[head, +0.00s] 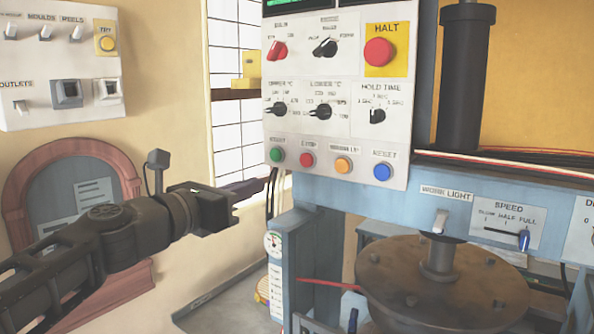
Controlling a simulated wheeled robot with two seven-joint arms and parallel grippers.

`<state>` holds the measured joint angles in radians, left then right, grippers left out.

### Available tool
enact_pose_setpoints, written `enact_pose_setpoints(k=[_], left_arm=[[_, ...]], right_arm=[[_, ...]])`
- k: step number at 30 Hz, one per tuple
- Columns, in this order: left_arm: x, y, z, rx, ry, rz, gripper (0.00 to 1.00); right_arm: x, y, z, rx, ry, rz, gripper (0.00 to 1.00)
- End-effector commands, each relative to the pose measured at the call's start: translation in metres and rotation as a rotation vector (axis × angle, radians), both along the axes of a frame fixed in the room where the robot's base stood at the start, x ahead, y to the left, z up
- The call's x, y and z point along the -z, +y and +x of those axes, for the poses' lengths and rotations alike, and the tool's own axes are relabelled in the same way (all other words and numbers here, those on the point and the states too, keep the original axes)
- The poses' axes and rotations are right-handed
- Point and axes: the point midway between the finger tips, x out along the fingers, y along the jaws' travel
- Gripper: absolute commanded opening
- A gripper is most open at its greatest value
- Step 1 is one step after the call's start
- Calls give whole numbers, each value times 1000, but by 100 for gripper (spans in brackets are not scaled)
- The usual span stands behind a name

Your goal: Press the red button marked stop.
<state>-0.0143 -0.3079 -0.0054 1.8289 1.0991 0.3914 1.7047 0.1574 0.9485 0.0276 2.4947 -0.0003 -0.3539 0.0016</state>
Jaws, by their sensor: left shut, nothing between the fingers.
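The small red button (307,160) sits in the bottom row of the white control panel (350,138), between a green button (277,155) and an orange button (343,165). The label above it is blurred but looks like STOP. My left gripper (234,209) is shut and empty. In the picture it is left of and below the red button, apart from the panel. My right gripper is not in view.
A large red HALT button (379,52) on yellow is higher on the panel. A blue button (382,172) ends the row at right. Knobs fill the panel above. The blue press frame (380,205) and round plate (440,284) stand below right.

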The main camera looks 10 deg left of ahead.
Motion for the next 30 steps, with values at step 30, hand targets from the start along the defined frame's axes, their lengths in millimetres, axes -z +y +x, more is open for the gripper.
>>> enact_pose_setpoints(k=[30], left_arm=[[0,-46,115,0,0,3,0]], right_arm=[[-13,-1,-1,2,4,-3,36]])
